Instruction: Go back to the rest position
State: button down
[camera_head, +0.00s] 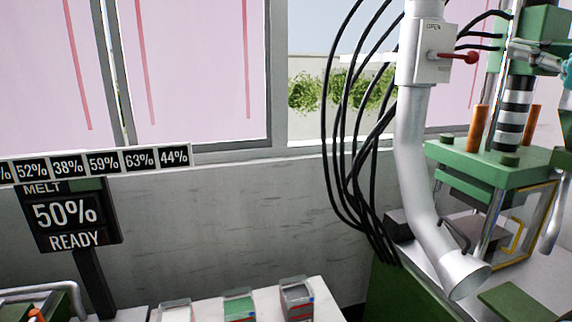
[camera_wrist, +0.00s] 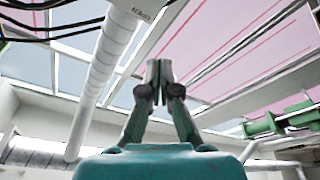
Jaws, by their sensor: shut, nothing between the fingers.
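My gripper (camera_wrist: 160,72) shows in the wrist view with its two dark fingers meeting at the tips, shut and empty. Its teal body fills the bottom middle of that view. The fingers point up toward pink window panels and the ceiling frame, with nothing touching them. In the head view, a teal and grey part at the right edge, beside the press column, may be my gripper or wrist; I cannot tell.
A green press (camera_head: 495,160) stands at the right. A grey duct (camera_head: 415,150) with a red-handled valve box (camera_head: 432,55) hangs beside it, near black cables (camera_head: 350,150). A display (camera_head: 68,215) reads 50% READY. Several small bins (camera_head: 297,298) stand on a white surface below.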

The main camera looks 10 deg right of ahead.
jog(key=w+a+f+m+h, duration=0.1)
jog(key=w+f+m, duration=0.2)
jog(key=f, duration=0.6)
jog(key=w+f+m+h, duration=0.1)
jog(key=w+f+m, duration=0.15)
jog(key=f, duration=0.55)
jog(key=w+a+f+m+h, duration=0.1)
jog(key=w+f+m+h, duration=0.15)
jog(key=f, duration=0.65)
jog(key=s+a+f+m+h, duration=0.1)
jog(key=a+f, duration=0.3)
jog(key=f, duration=0.4)
jog(key=s+a+f+m+g, duration=0.1)
jog(key=s+a+f+m, duration=0.15)
jog(key=f, duration=0.65)
jog(key=s+a+f+m+h, duration=0.1)
jog(key=a+f, duration=0.3)
jog(key=f, duration=0.4)
jog(key=s+a+f+g, duration=0.2)
jog(key=s+a+f, duration=1)
jog(key=s+f, duration=0.35)
jog(key=s+a+n+g+y, duration=0.1)
jog(key=s+a, duration=0.2)
jog(key=s, duration=0.9)
jog(key=s+a+r+n+g+y, duration=0.1)
jog(key=s+a, duration=0.3)
jog(key=s, duration=0.8)
jog(key=shift+s+a+n+y, duration=0.25)
jog(key=shift+n+y, duration=0.2)
jog(key=shift+n, duration=0.2)
